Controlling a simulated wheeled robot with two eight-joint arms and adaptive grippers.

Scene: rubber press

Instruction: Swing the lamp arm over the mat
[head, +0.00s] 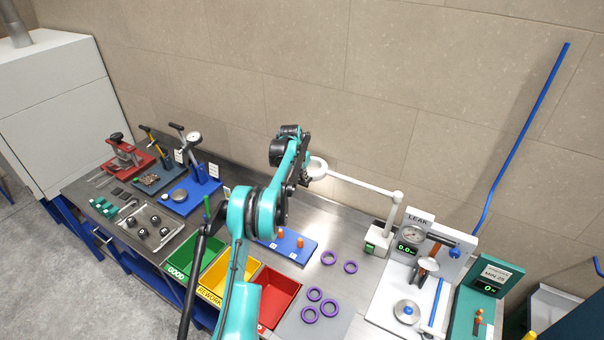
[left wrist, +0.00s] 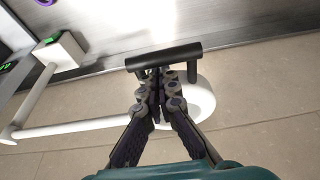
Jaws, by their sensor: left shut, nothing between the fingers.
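The white lamp arm (head: 358,184) runs left from a post on a white base (head: 377,240) to a ring-shaped lamp head (head: 318,166). My left gripper (head: 305,181) is at the left side of the lamp head. In the left wrist view the shut, empty fingers (left wrist: 164,74) point at a black bar handle (left wrist: 165,56). The lamp ring (left wrist: 206,100) shows behind them, with the lamp arm (left wrist: 75,127) going left. Whether fingers and handle touch I cannot tell. The grey mat (head: 340,317) lies at the front with purple rings on it. My right gripper is not in view.
Green (head: 186,262), yellow (head: 243,267) and red (head: 281,293) bins stand left of the mat. A blue board (head: 290,249) with orange pegs lies behind them. A white leak gauge stand (head: 377,312) is right of the mat. The wall closes the bench's back.

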